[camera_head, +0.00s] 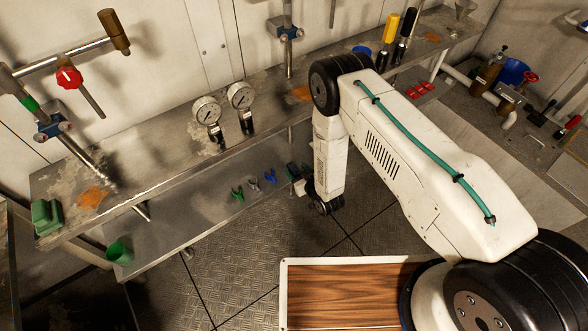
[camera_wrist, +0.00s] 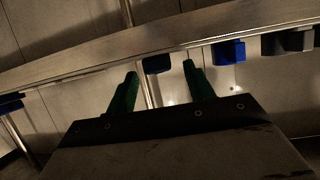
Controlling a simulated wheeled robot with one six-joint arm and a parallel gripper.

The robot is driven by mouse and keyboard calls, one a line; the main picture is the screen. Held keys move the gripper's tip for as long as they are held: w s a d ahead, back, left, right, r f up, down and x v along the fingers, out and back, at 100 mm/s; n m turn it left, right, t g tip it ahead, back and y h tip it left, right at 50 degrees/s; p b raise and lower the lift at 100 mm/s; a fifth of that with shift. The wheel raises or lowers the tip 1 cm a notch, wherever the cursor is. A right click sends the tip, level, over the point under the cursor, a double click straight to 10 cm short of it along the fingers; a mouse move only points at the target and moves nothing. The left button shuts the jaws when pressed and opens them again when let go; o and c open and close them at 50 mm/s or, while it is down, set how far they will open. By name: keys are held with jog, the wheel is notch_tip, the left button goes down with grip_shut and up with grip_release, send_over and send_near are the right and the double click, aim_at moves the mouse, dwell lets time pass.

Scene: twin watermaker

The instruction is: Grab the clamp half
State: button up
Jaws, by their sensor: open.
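Small forked pieces that look like clamp halves sit in a row at the lower shelf: a green one (camera_head: 237,193), a grey one (camera_head: 253,184) and a blue one (camera_head: 270,176). My gripper (camera_head: 296,173) is just right of the blue one in the head view, partly hidden by its own wrist. In the wrist view my gripper (camera_wrist: 160,69) is open, its two green fingers apart. A brighter blue block (camera_wrist: 228,52) and a grey block (camera_wrist: 291,42) are to the right. Contact cannot be told.
The metal shelf edge (camera_wrist: 80,65) runs across the wrist view. Above the lower shelf in the head view, a worktop (camera_head: 165,150) carries two gauges (camera_head: 207,112). A green cup (camera_head: 119,252) stands at the left. Red pieces (camera_head: 421,89) lie to the right of my arm.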

jog(key=shift+x, duration=0.95)
jog(key=shift+c, duration=0.3)
jog(key=c, duration=1)
